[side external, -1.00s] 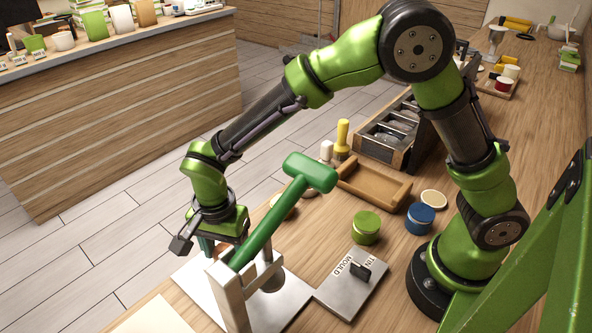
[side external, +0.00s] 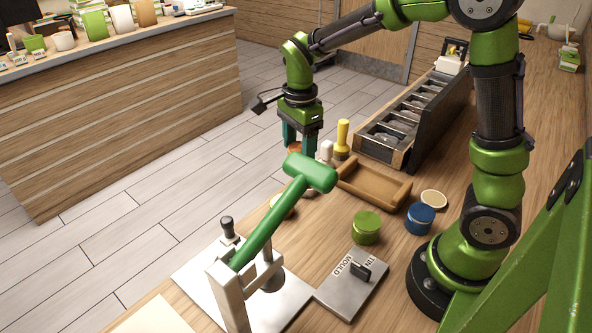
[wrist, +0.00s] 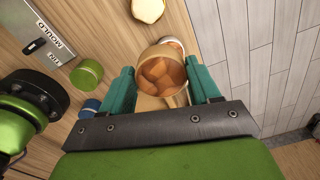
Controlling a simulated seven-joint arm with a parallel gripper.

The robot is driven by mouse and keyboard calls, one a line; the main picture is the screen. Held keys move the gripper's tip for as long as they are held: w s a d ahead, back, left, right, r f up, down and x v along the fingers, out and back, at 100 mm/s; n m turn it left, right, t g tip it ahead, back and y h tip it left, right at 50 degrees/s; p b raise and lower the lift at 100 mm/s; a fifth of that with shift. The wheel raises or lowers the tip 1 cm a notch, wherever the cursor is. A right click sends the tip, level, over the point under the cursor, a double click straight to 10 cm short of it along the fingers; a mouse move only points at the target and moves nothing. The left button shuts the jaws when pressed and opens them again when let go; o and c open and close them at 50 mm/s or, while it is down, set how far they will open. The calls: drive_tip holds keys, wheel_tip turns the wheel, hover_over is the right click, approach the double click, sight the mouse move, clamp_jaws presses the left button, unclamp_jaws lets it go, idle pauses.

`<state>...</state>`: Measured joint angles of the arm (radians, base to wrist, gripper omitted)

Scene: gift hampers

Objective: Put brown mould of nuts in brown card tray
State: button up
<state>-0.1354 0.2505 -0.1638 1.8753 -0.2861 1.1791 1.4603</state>
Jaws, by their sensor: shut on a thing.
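My gripper (side external: 298,152) is shut on the brown mould of nuts (side external: 295,148), held above the work table's far left edge in the side view. In the wrist view the round mould (wrist: 160,72) sits between the two teal fingers, with orange-brown nuts showing in it. The brown card tray (side external: 400,195) lies on the table to the right of and below my gripper in the side view. It is shallow and looks empty. The mallet head hides part of its left side. In the wrist view the mould and gripper largely hide what lies beneath.
A press with a green mallet-shaped lever (side external: 270,225) stands in front. A yellow-handled tool (side external: 342,138) and a dark compartment rack (side external: 440,125) stand behind the tray. Green (side external: 366,228) and blue (side external: 420,218) tins and a "TIN MOULD" plate (side external: 350,290) are nearby.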

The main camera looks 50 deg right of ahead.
drive_tip(key=s+d+f+m, duration=0.1)
drive_tip(key=s+d+m, duration=0.55)
drive_tip(key=d, duration=0.55)
drive_tip(key=m, duration=0.3)
hover_over(370, 186)
wheel_tip(370, 186, down, 3)
drive_tip(key=shift+f, duration=3.7)
drive_tip(key=shift+f, duration=0.15)
drive_tip(key=o, duration=0.8)
